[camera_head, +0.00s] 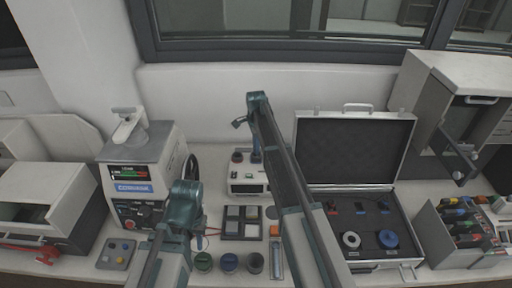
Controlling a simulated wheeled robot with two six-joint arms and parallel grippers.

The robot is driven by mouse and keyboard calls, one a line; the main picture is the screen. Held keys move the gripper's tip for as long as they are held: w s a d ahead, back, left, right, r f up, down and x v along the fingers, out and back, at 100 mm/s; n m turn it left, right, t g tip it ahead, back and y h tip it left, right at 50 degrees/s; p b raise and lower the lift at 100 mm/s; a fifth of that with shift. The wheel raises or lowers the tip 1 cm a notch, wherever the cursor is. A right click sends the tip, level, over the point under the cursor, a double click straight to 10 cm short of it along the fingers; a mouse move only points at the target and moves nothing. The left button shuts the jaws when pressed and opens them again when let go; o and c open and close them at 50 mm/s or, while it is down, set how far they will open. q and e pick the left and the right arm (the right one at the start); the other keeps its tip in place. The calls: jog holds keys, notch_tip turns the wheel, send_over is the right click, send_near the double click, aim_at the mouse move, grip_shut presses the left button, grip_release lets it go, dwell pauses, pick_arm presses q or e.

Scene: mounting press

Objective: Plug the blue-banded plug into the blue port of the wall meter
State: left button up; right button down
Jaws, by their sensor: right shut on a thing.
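The meter (248,188) is a white box with a dark display, standing at the back of the bench near the wall. My right arm crosses in front of its right side, and I cannot make out its blue port. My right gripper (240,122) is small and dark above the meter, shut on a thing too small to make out. A blue upright piece (256,147) shows just above the meter, partly behind my right arm; I cannot tell what it is. My left arm reaches in at lower left; its fingers are largely hidden behind its own links.
An open silver case (355,186) on the right holds small coloured-marked parts, a white ring and a blue disc (387,239). A press (135,175) stands left. A dark tray (241,222) and several round pots are at front centre. A tool bin (462,232) is far right.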

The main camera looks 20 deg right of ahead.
jog(key=shift+f+b, duration=0.3)
dwell(0.5)
jog(key=shift+c, duration=0.4)
grip_release()
notch_tip(320, 180, up, 8)
jog(key=p, duration=0.7)
jog(key=shift+f+p, duration=0.15)
jog(key=shift+p, duration=0.25)
jog(key=shift+f, duration=0.1)
